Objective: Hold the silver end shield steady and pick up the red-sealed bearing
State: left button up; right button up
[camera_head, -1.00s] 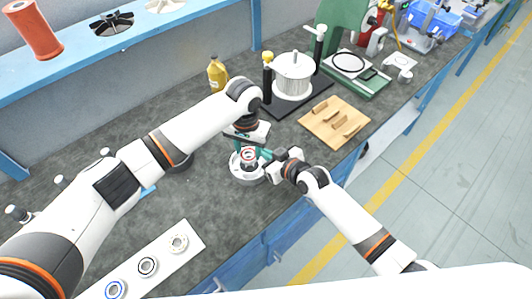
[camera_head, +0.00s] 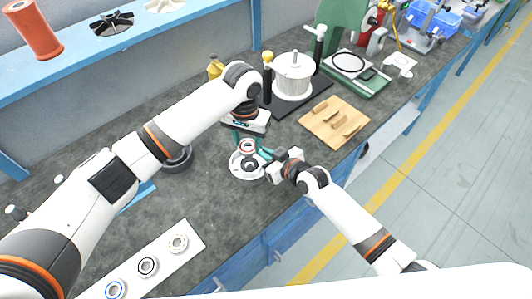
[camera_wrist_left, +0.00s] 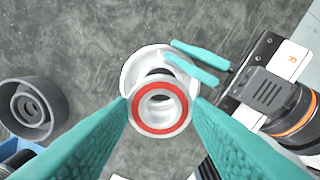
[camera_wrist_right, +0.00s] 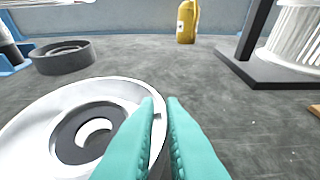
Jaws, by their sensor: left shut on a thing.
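The red-sealed bearing (camera_head: 247,146) is held between the fingertips of my left gripper (camera_wrist_left: 160,108). In the left wrist view its red ring (camera_wrist_left: 137,122) faces the camera, and I see through its bore. The silver end shield (camera_head: 236,172) lies on the bench below the bearing, with a clear gap between them. The right wrist view shows the shield's round rim (camera_wrist_right: 30,130) and dark central seat. My right gripper (camera_wrist_right: 161,102) has its teal fingers close together on either side of the shield's rim, apparently gripping it.
A white strip (camera_head: 197,243) with several bearings lies at the front left. A dark grey ring (camera_wrist_left: 32,108) sits left of the shield.

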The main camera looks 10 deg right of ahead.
jog(key=o, duration=0.4)
jog(key=shift+c, duration=0.2)
jog(key=shift+s+d+r, duration=0.1)
jog(key=shift+s+d, duration=0.2)
jog(key=shift+s, duration=0.1)
jog(key=v, duration=1.1)
jog(key=shift+d, duration=0.1)
